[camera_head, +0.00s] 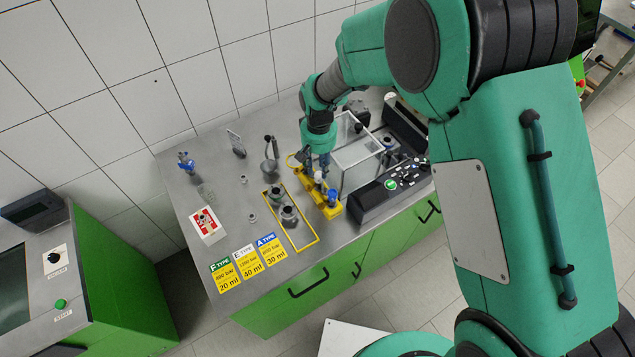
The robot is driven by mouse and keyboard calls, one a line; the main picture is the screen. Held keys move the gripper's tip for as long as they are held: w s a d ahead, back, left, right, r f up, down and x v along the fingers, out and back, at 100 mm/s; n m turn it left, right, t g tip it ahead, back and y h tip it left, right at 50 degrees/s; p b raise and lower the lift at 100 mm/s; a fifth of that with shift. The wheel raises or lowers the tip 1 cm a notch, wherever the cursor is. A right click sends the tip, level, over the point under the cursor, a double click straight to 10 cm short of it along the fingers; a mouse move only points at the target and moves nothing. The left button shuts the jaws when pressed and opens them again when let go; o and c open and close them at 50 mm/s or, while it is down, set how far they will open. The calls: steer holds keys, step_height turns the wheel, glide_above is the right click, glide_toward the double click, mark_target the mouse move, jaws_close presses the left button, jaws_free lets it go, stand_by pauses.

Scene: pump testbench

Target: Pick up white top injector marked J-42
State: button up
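A yellow rack (332,212) stands on the steel bench, left of the clear box. It holds a few injectors in a row. A small white top (328,179) shows near the rack's middle, and a blue top (333,194) is just in front of it. No J-42 marking is readable at this size. My gripper (316,161) points down over the back end of the rack, behind the white top. Its fingers are small and partly merged with the rack's parts, so I cannot tell their opening or contact.
A clear box (357,160) stands right of the rack, with a black control panel (392,188) in front of it. A yellow-outlined area with dark fittings (289,215) lies left. A red-and-white switch box (207,226) and type labels (250,264) sit on the bench's left side.

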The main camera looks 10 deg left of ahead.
mark_target(319, 176)
steer(key=shift+f, duration=2.3)
jaws_close()
